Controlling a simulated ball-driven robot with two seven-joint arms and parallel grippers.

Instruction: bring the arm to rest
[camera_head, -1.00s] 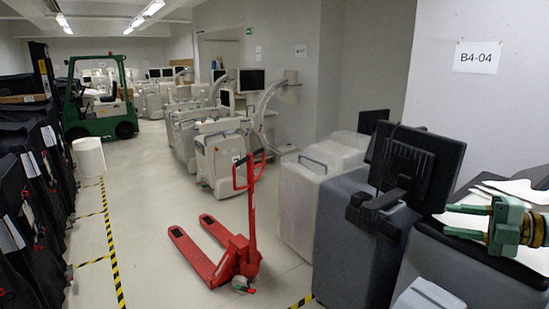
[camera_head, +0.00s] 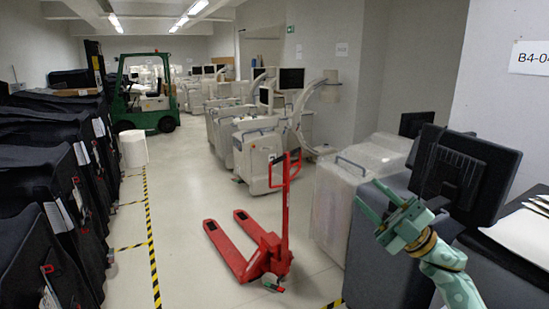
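My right gripper (camera_head: 371,202) is at the lower right of the head view, green, with its two fingers spread apart and nothing between them. It points up and to the left, in front of the dark grey cart and left of the black monitor (camera_head: 466,172). My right arm comes in from the bottom right edge. I cannot tell whether the gripper touches the cart. My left gripper is out of view.
A red pallet jack (camera_head: 268,252) stands on the open floor in the middle. Covered black carts (camera_head: 48,170) line the left side. A green forklift (camera_head: 146,100) and white machines (camera_head: 256,157) stand farther back. White papers (camera_head: 520,240) lie at the right edge.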

